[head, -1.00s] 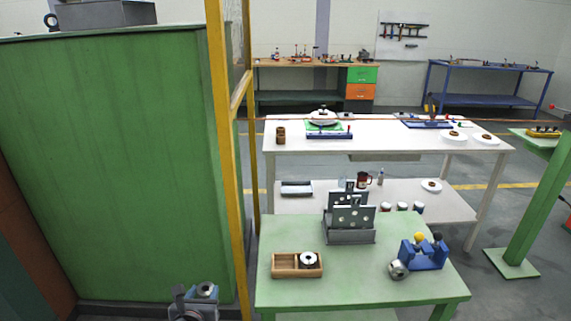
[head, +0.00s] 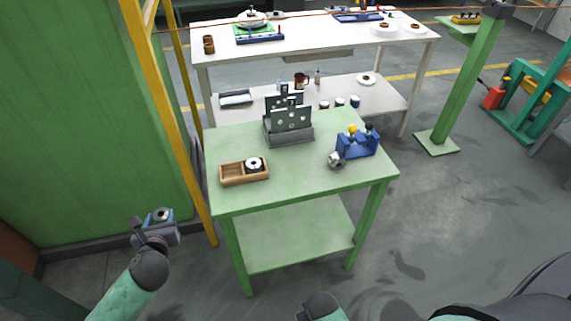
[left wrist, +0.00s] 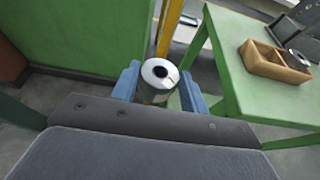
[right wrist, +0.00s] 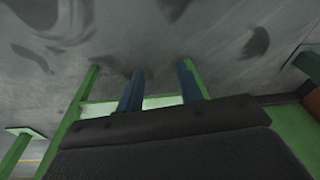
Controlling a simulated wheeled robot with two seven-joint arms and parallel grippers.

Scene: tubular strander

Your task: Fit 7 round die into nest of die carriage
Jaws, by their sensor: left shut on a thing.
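My left gripper (head: 160,217) is shut on a round die (left wrist: 158,80), a short grey cylinder with a white face and a dark hole, held upright between the blue fingers. It is left of the green table, clear of it. A second round die (head: 253,163) sits in the right compartment of a two-part wooden box (head: 231,184); the left compartment looks empty. I cannot tell for certain which thing is the die carriage. My right gripper (right wrist: 160,85) has its blue fingers apart with nothing between them, over grey floor and green table parts.
The green table (head: 303,178) also carries a grey rack of upright perforated plates (head: 289,122) and a blue fixture (head: 360,144) with a silver round part (head: 336,160). A yellow post (head: 166,110) and green cabinet stand left. The table's front middle is clear.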

